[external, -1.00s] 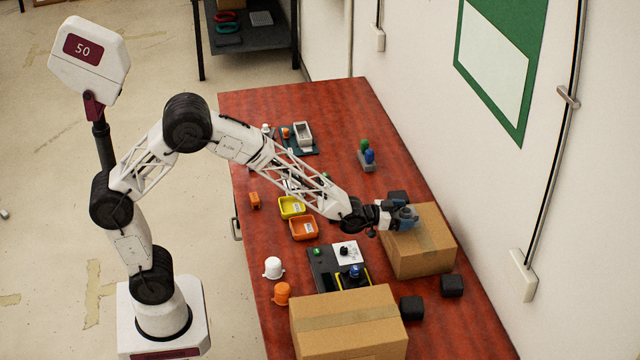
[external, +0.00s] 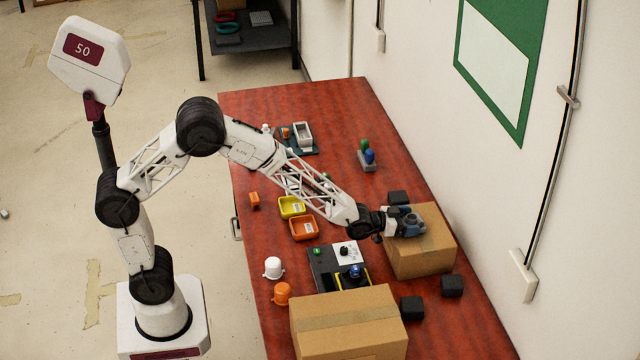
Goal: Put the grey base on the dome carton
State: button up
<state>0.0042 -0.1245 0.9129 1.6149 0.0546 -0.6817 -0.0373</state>
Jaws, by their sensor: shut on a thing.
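I cannot tell whether the piece touches the carton top. A second brown carton (external: 348,322) stands at the front of the table. I see no dome mark on either carton, so I cannot tell by looks which is the dome carton.
Black blocks (external: 452,285) stand around the right carton. A dark panel (external: 322,262) with a blue dome lies left of it. A white dome (external: 273,267), an orange dome (external: 282,293), a yellow tray (external: 291,207) and an orange tray (external: 303,228) are further left.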

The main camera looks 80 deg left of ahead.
jog(key=shift+f, duration=0.2)
jog(key=shift+f, duration=0.15)
jog(key=o, duration=0.8)
jog(key=shift+c, duration=0.2)
jog(key=s+r, duration=0.2)
jog(key=s, duration=0.9)
jog(key=shift+s+a, duration=0.25)
jog(key=shift+s, duration=0.15)
